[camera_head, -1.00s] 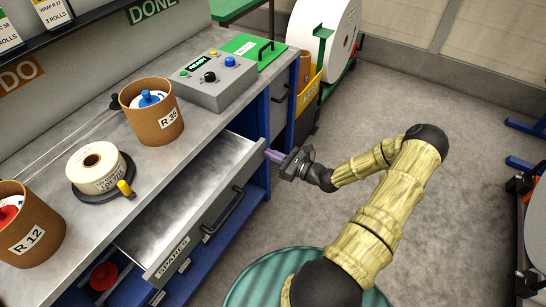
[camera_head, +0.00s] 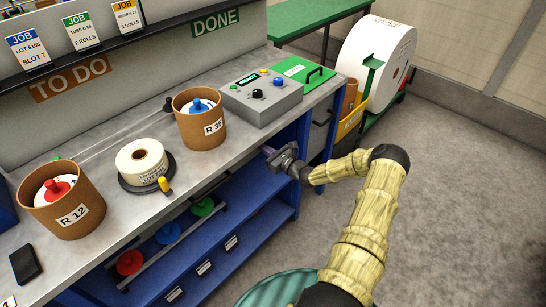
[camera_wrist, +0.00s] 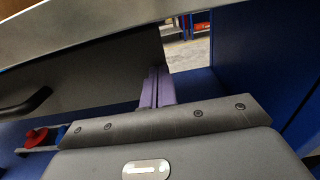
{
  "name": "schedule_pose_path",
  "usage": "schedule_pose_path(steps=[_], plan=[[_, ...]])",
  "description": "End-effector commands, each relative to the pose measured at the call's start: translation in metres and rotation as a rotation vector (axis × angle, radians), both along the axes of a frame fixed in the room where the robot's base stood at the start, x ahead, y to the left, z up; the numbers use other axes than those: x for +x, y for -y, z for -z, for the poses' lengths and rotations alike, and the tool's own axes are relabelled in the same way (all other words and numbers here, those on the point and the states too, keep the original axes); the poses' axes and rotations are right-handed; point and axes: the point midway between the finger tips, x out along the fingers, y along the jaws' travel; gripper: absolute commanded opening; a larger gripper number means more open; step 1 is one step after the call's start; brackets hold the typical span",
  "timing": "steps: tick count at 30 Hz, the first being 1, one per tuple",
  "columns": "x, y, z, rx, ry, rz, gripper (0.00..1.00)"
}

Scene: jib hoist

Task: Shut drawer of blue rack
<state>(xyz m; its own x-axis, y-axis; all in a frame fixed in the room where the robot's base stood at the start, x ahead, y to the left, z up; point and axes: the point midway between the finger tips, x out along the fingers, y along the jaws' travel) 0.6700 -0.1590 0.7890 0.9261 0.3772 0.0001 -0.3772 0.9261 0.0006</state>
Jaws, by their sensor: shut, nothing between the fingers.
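The blue rack (camera_head: 262,224) stands under the grey worktop. Its drawer no longer juts out past the worktop in the head view, where the worktop edge hides its front. In the wrist view the grey drawer front (camera_wrist: 90,65) shows below the worktop edge, with a black handle (camera_wrist: 28,103) at left. My gripper (camera_head: 268,151) is at the worktop's front edge, near the rack's right end. Its purple fingers (camera_wrist: 157,78) are shut and empty, with tips at the drawer front's right end. Contact, and whether the drawer is fully home, I cannot tell.
Red (camera_head: 130,262), blue and green spools sit on the rack's lower shelf. On the worktop (camera_head: 120,215) stand brown tubs (camera_head: 200,128), a label roll (camera_head: 142,160) and a control box (camera_head: 262,98). A large white roll (camera_head: 378,58) stands at back right. The floor at right is clear.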

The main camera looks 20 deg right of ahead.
Motion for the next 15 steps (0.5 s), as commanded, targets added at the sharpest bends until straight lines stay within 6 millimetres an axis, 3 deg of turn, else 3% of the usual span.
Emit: schedule_pose_path(steps=[6, 15], plan=[[0.018, -0.008, 0.000, -0.001, 0.000, -0.001, 0.00], [0.022, -0.011, -0.003, 0.002, 0.005, -0.003, 0.00]])
